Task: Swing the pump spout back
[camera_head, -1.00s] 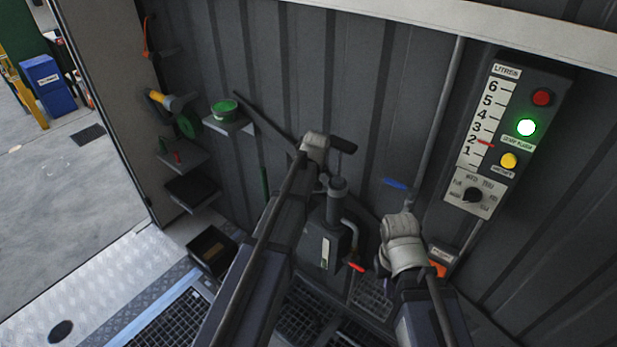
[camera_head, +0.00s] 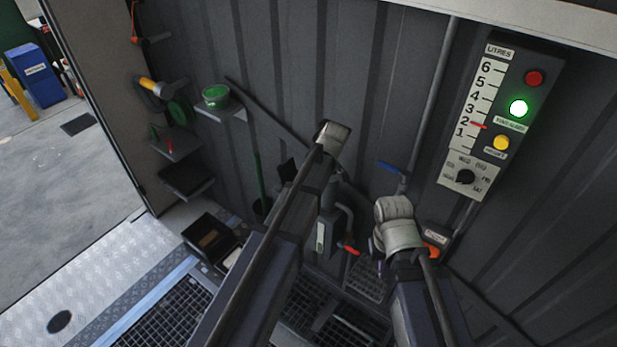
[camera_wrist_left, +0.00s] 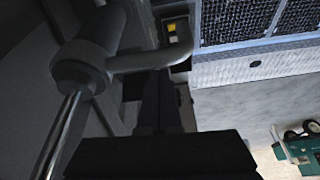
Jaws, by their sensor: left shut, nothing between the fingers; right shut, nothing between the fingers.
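The grey hand pump (camera_head: 327,232) stands by the corrugated wall in the middle of the head view, partly hidden by my left arm. Its bent spout (camera_head: 346,214) comes off the right side and turns down above a red lever. In the left wrist view the pump column (camera_wrist_left: 84,66) is close at left, and the curved spout (camera_wrist_left: 155,60) reaches right from it. My left gripper (camera_wrist_left: 160,98) is shut and empty close below the spout; I cannot tell whether it touches. My right gripper (camera_head: 394,208) is shut and empty, right of the pump; its fingertips are poorly seen.
A control panel (camera_head: 500,115) with a litre scale and lit green lamp is on the wall at right. A blue-handled valve (camera_head: 391,168) is behind my right gripper. Floor grating lies in front.

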